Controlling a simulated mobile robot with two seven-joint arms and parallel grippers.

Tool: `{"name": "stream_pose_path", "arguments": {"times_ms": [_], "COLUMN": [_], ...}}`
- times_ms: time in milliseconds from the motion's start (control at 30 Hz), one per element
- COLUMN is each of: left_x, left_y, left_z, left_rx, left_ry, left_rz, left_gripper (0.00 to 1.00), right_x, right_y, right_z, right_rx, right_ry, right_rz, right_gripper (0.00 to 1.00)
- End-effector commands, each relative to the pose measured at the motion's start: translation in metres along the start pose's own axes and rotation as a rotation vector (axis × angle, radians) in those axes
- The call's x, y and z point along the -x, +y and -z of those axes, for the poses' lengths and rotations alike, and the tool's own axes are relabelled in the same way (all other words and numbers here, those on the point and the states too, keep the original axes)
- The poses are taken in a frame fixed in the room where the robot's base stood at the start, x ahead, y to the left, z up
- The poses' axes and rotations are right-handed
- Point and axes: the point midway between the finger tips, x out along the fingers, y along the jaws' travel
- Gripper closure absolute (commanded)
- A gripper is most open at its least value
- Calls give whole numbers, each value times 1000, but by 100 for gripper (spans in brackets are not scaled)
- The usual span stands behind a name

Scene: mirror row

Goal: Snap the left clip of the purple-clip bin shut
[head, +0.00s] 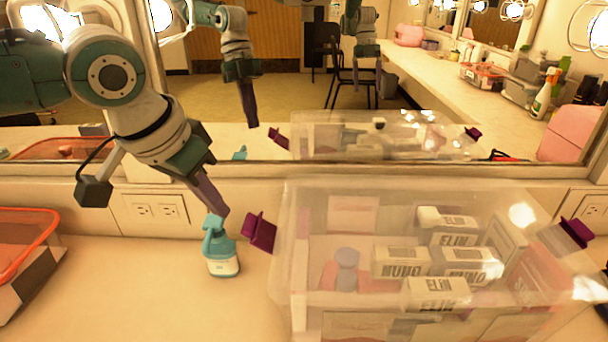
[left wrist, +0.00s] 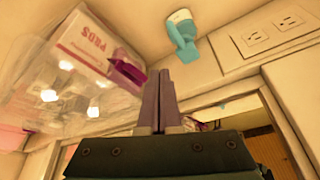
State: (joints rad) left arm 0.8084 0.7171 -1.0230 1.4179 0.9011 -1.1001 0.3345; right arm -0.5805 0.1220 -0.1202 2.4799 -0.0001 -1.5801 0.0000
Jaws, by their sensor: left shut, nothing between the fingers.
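The clear bin (head: 290,270) stands on the counter at the right, with boxes inside. Its left purple clip (head: 260,232) sticks outward from the bin's left side, tilted; it also shows in the left wrist view (left wrist: 128,75). The right purple clip (head: 576,232) also sticks out at the far side. My left gripper (head: 222,210) is shut and empty, fingers pointing down, just left of the left clip. In the left wrist view the closed fingers (left wrist: 160,76) show beside the clip; I cannot tell whether they touch it. My right gripper is not directly in view.
A teal-topped bottle (head: 222,262) stands below my left fingertips, close to the bin; it also shows in the left wrist view (left wrist: 183,38). A red-orange bin (head: 28,245) is at the far left. The mirror (head: 290,95) rises behind the counter.

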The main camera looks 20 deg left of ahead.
Motion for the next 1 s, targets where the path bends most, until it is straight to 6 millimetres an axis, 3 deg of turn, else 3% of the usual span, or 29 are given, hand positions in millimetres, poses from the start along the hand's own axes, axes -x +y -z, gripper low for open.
{"name": "stream_pose_path", "arguments": {"times_ms": [1000], "left_x": [-31], "left_y": [1], "left_z": [-13], "left_rx": [0], "left_ry": [1], "left_rz": [-1], "left_gripper": [100], "right_x": [-14], "right_y": [-1], "right_z": [-4], "right_rx": [-1], "right_ry": [0], "right_rz": [0], "right_gripper": [20]}}
